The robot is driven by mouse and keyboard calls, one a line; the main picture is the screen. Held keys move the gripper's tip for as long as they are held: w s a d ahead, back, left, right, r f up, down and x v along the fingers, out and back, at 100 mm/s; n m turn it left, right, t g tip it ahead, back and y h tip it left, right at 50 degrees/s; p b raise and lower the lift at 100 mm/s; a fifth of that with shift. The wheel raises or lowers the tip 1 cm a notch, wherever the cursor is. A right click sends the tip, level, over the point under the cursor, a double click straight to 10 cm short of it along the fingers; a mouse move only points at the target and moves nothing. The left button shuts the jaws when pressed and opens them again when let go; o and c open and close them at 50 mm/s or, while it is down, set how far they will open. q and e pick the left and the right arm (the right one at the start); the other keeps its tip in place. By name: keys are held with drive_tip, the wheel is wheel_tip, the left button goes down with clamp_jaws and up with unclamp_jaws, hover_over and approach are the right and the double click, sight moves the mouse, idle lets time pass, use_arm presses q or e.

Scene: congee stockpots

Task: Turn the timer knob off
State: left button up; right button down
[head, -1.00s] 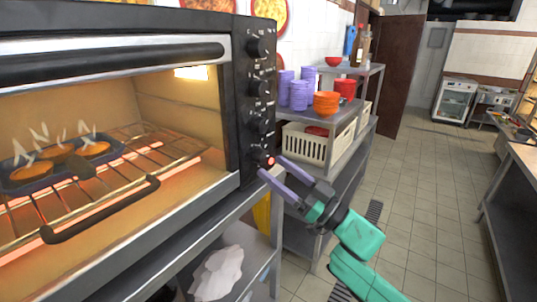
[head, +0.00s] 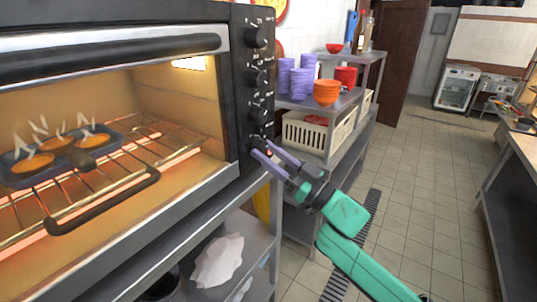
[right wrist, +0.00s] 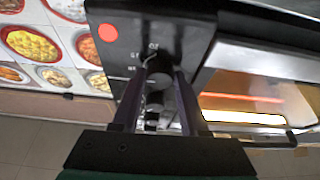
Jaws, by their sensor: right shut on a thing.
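The toaster oven's black control panel (head: 241,95) carries a column of dark knobs at the right of its glass door. My right gripper (head: 266,150) is at the lowest knob on this panel, which I take as the timer knob. In the right wrist view the gripper's purple fingers (right wrist: 160,80) are shut on this knob (right wrist: 159,66), one on each side. A round red light (right wrist: 110,33) glows on the panel beside it. In the head view the fingers mostly hide the knob, and its pointer cannot be read. My left gripper is not in view.
The oven is lit, with a dark tray of food (head: 62,155) on its wire rack. A metal shelf (head: 300,103) with purple cups (head: 286,76), orange bowls (head: 326,93) and a cream basket (head: 304,135) stands right of the oven. Tiled floor (head: 422,190) is free farther right.

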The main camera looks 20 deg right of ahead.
drive_tip(key=shift+n, duration=0.3)
drive_tip(key=n+g+y, duration=0.1)
drive_tip(key=n, duration=0.1)
drive_tip(key=n+g+y+b, duration=0.1)
drive_tip(key=n, duration=0.2)
drive_tip(key=shift+w+d+g, duration=0.15)
drive_tip(key=shift+g, duration=0.15)
drive_tip(key=n+g, duration=0.1)
drive_tip(key=n, duration=0.2)
drive_tip(key=n+g+y+b, duration=0.1)
drive_tip(key=n, duration=0.2)
drive_tip(key=shift+w+d+r+g, duration=0.1)
drive_tip(key=shift+d+r+g, duration=0.05)
drive_tip(key=shift+g, duration=0.25)
drive_tip(key=n, duration=0.2)
drive_tip(key=n+g, duration=0.1)
drive_tip(key=n, duration=0.1)
drive_tip(key=n+g, duration=0.1)
drive_tip(key=n, duration=0.1)
drive_tip(key=shift+w+d+r+n+p, duration=0.1)
drive_tip(key=shift+r+n+p, duration=0.15)
drive_tip(key=shift+n+p, duration=0.1)
drive_tip(key=n, duration=0.2)
drive_tip(key=n+g+h, duration=0.1)
drive_tip(key=n, duration=0.1)
drive_tip(key=shift+r+h+p, duration=0.2)
drive_tip(key=shift+h+p, duration=0.1)
drive_tip(key=shift+p, duration=0.05)
drive_tip(key=shift+n+g+h, duration=0.4)
drive_tip(key=shift+n, duration=0.45)
